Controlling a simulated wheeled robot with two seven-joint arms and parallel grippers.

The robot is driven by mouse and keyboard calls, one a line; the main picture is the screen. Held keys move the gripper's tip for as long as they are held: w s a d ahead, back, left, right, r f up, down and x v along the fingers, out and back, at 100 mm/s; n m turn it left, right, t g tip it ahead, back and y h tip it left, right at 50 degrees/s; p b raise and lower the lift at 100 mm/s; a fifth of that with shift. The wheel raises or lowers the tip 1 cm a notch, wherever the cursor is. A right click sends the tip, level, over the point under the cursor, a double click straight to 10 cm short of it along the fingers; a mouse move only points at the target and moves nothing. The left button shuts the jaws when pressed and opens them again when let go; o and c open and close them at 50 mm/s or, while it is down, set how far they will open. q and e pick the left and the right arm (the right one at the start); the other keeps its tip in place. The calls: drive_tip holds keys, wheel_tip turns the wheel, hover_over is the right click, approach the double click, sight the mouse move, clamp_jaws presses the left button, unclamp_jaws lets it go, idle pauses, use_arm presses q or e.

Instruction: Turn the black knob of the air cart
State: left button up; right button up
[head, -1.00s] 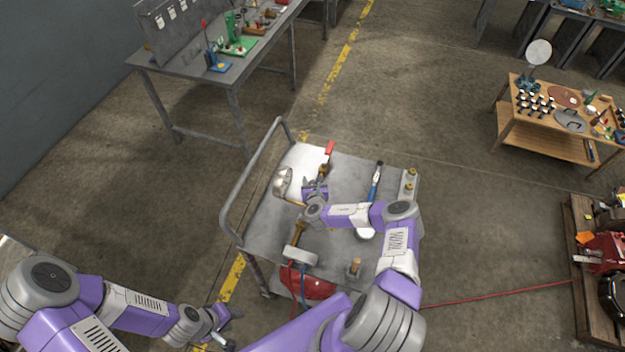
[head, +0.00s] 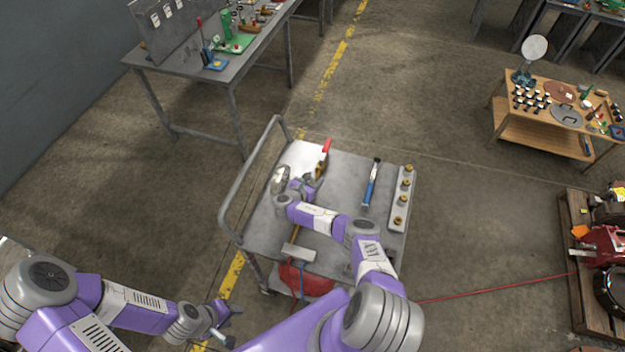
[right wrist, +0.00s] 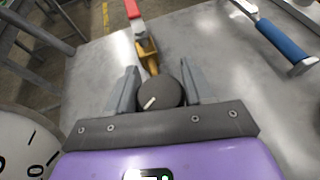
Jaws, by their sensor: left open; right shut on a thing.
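The air cart (head: 335,175) is a grey metal cart with a tubular handle on its left. The black knob (right wrist: 160,92) shows in the right wrist view as a round dark cap with a pale pointer line slanting to the lower left. My right gripper (right wrist: 160,88) has one finger on each side of the knob and is shut on it. In the head view my right gripper (head: 303,187) is over the cart's left part and hides the knob. My left gripper (head: 226,325) is open and empty, low at the left, away from the cart.
A valve with a red lever (head: 325,147) stands just beyond the knob. A round gauge (right wrist: 25,145) is beside my right gripper. A blue-handled tool (head: 371,183) and a strip of brass fittings (head: 401,200) lie to the right.

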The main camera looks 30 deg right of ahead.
drive_tip(key=shift+d+m+g+h, duration=0.1)
drive_tip(key=shift+m+g+h, duration=0.2)
idle(0.4)
drive_tip(key=o, duration=1)
drive_tip(key=shift+c, duration=0.2)
wheel_tip(320, 180, up, 10)
drive_tip(key=shift+r, duration=0.1)
